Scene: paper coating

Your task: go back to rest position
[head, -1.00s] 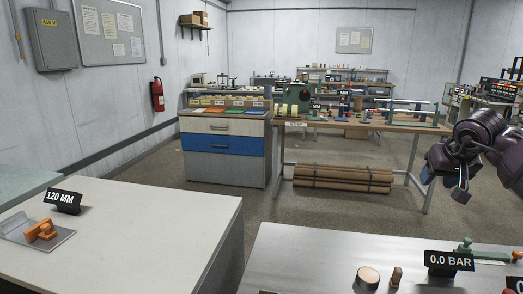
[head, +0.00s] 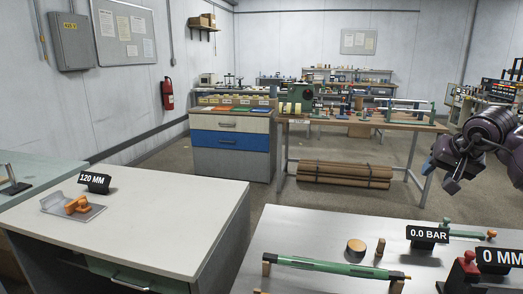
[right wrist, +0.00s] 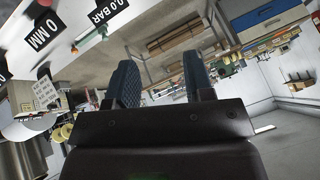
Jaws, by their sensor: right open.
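My right gripper (head: 440,172) hangs at the right of the head view, above and beyond the metal-topped table (head: 300,225). In the right wrist view its two dark ribbed fingers (right wrist: 160,82) stand apart with nothing between them. It touches nothing that I can see. My left gripper is not in view.
The metal-topped table bears a green rod (head: 330,267) on small wooden supports, a 0.0 BAR display (head: 427,235) and a 0 MM display (head: 499,258). A white-topped table (head: 165,215) stands left with an orange-handled tool (head: 76,205). Grey floor lies between these and the back bench.

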